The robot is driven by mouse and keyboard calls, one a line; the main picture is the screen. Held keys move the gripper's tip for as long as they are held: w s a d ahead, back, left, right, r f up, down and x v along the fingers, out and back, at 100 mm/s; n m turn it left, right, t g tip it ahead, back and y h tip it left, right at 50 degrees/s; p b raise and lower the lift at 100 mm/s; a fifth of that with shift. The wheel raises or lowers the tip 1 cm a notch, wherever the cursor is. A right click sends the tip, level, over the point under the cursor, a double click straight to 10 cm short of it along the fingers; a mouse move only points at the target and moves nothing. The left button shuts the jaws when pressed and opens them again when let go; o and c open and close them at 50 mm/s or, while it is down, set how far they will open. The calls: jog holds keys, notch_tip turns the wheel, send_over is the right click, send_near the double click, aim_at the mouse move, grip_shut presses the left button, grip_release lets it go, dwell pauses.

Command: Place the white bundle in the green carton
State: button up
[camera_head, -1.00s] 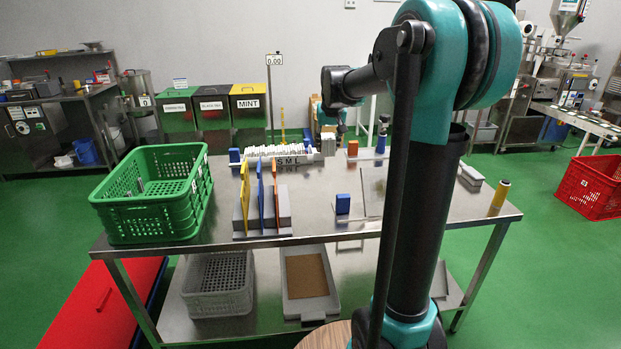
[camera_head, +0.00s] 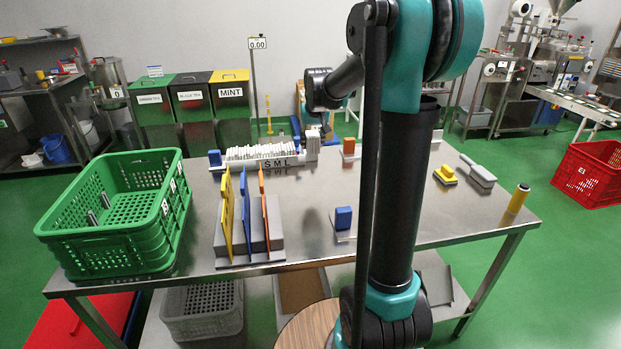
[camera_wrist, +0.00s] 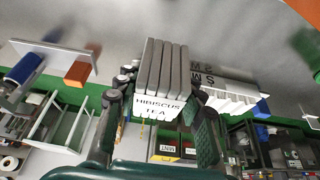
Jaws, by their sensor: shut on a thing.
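The white bundle (camera_wrist: 168,60), a block of several upright slabs with a "HIBISCUS TEA" label, is between the fingers of my gripper (camera_wrist: 158,92) in the wrist view. The fingers are shut on its two sides. In the head view my gripper is small and partly hidden at the far side of the table, by the right end of the white rack. A green open-topped plastic crate (camera_head: 68,223) with slotted walls stands at the table's left end; a few small grey items show in it. I see no other green carton on the table.
The white rack (camera_head: 262,162) marked S M L stands at the back. Yellow, blue and orange upright dividers (camera_head: 245,215) stand right of the crate. A blue block (camera_head: 343,217), yellow block (camera_head: 445,175) and yellow cylinder (camera_head: 517,198) sit farther right.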

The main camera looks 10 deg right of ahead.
notch_tip(320, 180, down, 14)
dwell(0.5)
jog(key=shift+f, duration=0.1)
jog(key=o, duration=1.1)
